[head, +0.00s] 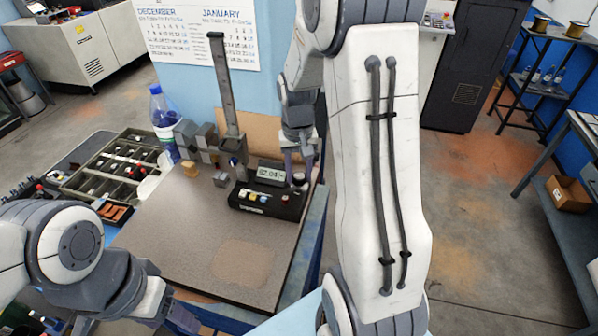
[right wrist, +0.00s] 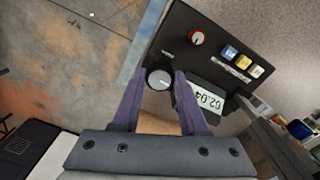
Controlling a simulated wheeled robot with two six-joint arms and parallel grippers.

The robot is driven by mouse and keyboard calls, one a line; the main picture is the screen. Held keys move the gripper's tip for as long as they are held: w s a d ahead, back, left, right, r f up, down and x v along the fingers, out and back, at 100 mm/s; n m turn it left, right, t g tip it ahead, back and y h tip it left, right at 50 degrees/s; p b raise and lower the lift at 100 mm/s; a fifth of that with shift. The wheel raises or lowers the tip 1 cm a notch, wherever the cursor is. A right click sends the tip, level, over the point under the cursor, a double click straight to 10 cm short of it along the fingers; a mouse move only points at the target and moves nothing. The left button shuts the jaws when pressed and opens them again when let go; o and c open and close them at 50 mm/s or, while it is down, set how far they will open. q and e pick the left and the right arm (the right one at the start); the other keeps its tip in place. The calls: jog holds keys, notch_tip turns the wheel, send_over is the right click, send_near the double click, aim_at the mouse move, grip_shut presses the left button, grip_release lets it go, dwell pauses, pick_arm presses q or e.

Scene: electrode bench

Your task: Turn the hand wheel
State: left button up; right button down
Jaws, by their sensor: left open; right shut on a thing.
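The height gauge has a black base (head: 262,202) with a tall grey column (head: 226,90) and a small digital display (head: 270,173). Its grey round hand wheel (right wrist: 159,78) sits at the base's end, beside the display (right wrist: 207,97). In the head view the hand wheel (head: 299,179) shows just below my right gripper (head: 300,166). My right gripper (right wrist: 160,82) is shut on the hand wheel, one purple finger on each side. My left gripper (head: 182,318) is open and empty, low at the left, near the bench's front edge and away from the gauge.
The gauge stands on a grey-brown plate (head: 200,240) whose front is clear. Several grey blocks (head: 198,140) and a blue-capped bottle (head: 163,120) stand behind. A compartment tray (head: 112,165) lies at the left. A red knob (right wrist: 196,38) and coloured buttons (right wrist: 242,60) are on the base.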

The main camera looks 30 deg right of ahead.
jog(key=m, duration=0.4)
jog(key=shift+m, duration=0.3)
jog(key=m, duration=0.4)
jog(key=shift+m, duration=0.3)
jog(key=m, duration=0.4)
jog(key=shift+m, duration=2.5)
jog(key=shift+c, duration=2.2)
grip_release()
jog(key=shift+r, duration=0.1)
